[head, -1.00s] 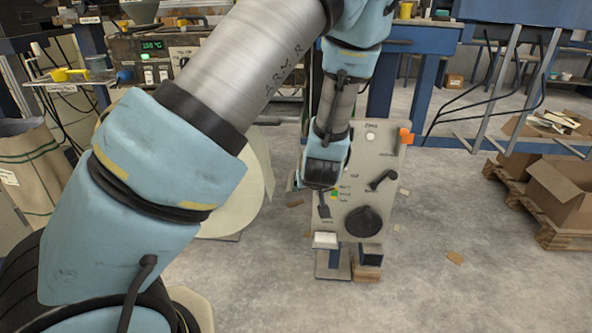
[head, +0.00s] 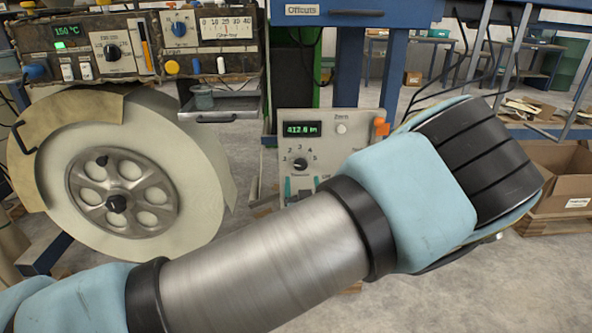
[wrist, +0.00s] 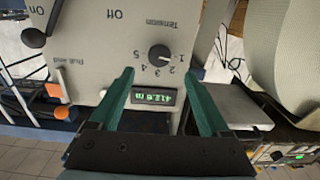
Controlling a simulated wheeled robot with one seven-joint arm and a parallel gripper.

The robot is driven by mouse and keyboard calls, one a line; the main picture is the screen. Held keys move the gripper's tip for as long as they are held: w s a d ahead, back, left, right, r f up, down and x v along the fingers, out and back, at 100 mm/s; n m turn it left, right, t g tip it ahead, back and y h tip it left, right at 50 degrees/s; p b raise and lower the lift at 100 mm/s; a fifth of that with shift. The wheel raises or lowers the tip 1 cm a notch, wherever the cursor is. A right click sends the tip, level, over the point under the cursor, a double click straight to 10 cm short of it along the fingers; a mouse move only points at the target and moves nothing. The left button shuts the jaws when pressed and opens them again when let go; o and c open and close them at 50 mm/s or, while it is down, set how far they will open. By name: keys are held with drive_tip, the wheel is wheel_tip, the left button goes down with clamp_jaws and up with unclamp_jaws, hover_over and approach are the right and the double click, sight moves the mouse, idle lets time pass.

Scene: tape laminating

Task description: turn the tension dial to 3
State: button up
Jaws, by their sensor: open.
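The tension dial (head: 300,164) is a small black knob on the light grey panel (head: 355,155), ringed by the numbers 1 to 5. In the wrist view the panel is upside down, and the dial's (wrist: 159,54) white mark seems to point at 1. My gripper (wrist: 160,73) is open, its two teal fingers empty and spread wide. In that view the dial lies just beyond and between the fingertips; I cannot tell whether they touch anything. In the head view the fingertips (head: 301,187) show below the dial, and my arm hides the panel's lower part.
A lit display reading about 412.6 m (head: 302,129) sits above the dial. A white button (head: 341,129) and an orange part (head: 381,127) are at the right. A large roll (head: 130,185) and a control box (head: 110,45) stand left. Cardboard boxes (head: 560,175) lie right.

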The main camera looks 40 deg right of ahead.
sight(301, 166)
drive_tip(key=x, duration=0.7)
drive_tip(key=shift+w+d, duration=0.25)
drive_tip(key=shift+d, duration=0.05)
clamp_jaws()
idle(0.4)
